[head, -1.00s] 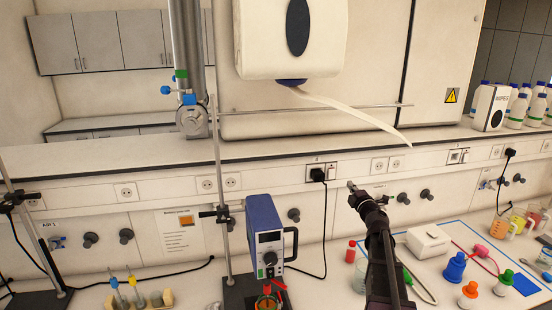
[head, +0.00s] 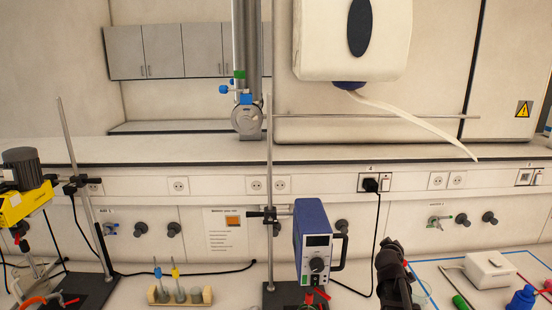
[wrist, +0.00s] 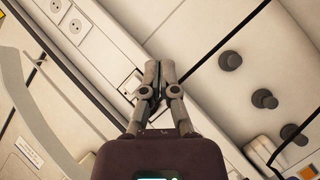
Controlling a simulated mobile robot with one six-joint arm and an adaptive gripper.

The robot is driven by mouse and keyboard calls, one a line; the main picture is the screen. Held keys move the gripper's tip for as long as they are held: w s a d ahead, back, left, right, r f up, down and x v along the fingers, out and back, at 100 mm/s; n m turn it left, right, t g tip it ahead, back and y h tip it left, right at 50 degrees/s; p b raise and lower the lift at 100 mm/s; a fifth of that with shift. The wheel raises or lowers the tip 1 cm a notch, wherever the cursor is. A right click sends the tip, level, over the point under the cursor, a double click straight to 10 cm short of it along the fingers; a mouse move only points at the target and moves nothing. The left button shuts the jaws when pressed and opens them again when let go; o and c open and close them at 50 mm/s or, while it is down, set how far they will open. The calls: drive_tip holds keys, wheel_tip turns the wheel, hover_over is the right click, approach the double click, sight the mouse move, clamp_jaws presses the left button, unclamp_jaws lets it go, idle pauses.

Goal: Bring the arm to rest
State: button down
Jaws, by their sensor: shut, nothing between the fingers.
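My gripper (wrist: 157,78) is shut and empty in the wrist view, its two fingers together in front of the wall with sockets and dark knobs. In the head view my arm stands upright at the lower right, and my gripper (head: 388,250) is at its top, over the bench and to the right of the blue device. From there I cannot make out the fingers clearly.
A blue device (head: 313,240) stands beside the arm, its black cable (head: 376,235) hanging close by. A test-tube rack (head: 180,294) and a yellow apparatus (head: 22,203) are to the left.

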drive_tip(key=s+a+f+m+g+y+b, duration=0.2)
drive_tip(key=s+a+f+g, duration=0.4)
drive_tip(key=s+a+f, duration=0.3)
drive_tip(key=s+a+f+m+g+y+b, duration=0.2)
drive_tip(key=s+a+f+g+y, duration=0.3)
drive_tip(key=s+a+f, duration=0.4)
drive_tip(key=s+a+g+b, duration=0.1)
drive_tip(key=s+a, duration=0.3)
drive_tip(key=s, duration=0.1)
drive_tip(key=shift+a+f+b, duration=0.25)
drive_tip(key=shift+f+b, duration=0.1)
